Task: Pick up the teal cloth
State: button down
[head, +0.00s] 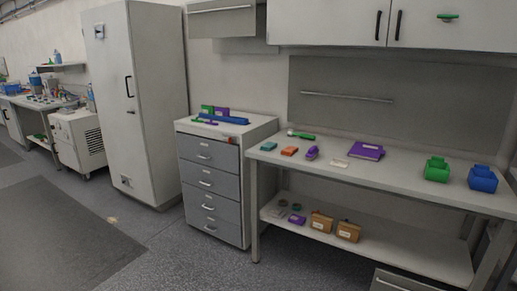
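A small flat teal item (268,146) lies near the left end of the workbench top (345,178). It looks like a folded cloth, but it is too small to be sure. It lies just left of a small orange item (289,151), with a narrow gap between them. Nothing covers it from this view. My gripper is not in view.
Behind it lies a green-and-white tool (300,135). To the right are a purple item (312,153), a purple book (366,151), a green bin (436,170) and a blue bin (482,179). A drawer cabinet (208,178) stands left. Floor in front is clear.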

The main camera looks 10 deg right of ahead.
aim_at(269, 146)
jog(key=z, duration=0.05)
jog(key=i, duration=0.95)
jog(key=u, duration=1.5)
jog(key=k, duration=0.1)
jog(key=z, duration=2.6)
jog(key=i, duration=1)
